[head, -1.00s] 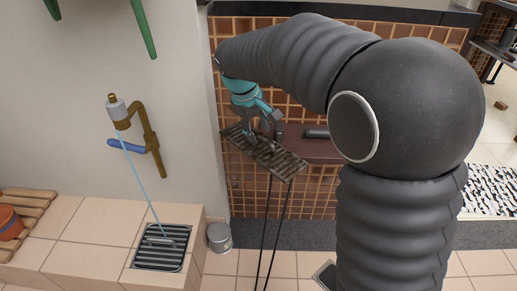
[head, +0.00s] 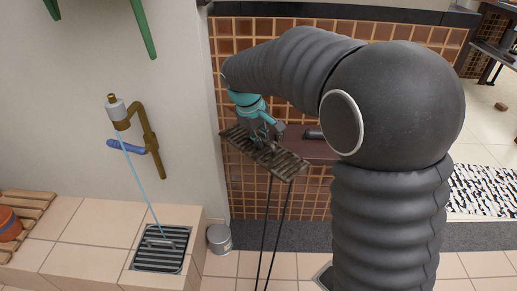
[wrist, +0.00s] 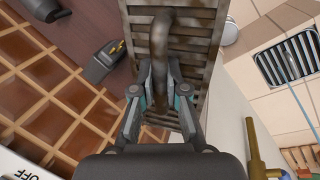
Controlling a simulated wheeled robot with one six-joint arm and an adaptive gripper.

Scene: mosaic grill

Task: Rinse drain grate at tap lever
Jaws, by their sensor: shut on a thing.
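The drain grate (head: 290,166) is a brown, dirty slatted plate with a bar handle (wrist: 160,45). In the head view it is right of the tap, in front of the orange tiled wall. My gripper (wrist: 157,98) is shut on the handle, and the grate's slats (wrist: 198,55) show behind the fingers. Whether the grate rests on something below is unclear. The brass tap (head: 150,130) on the white wall has a blue lever (head: 126,146).
Two thin dark rods (head: 266,225) run from beneath the grate toward the floor. A grey can (head: 219,239) stands beside the tiled ledge (head: 70,245). A brown shelf (head: 310,149) with a dark tool (head: 314,133) is behind the grate. A wooden rack (head: 35,202) is far left.

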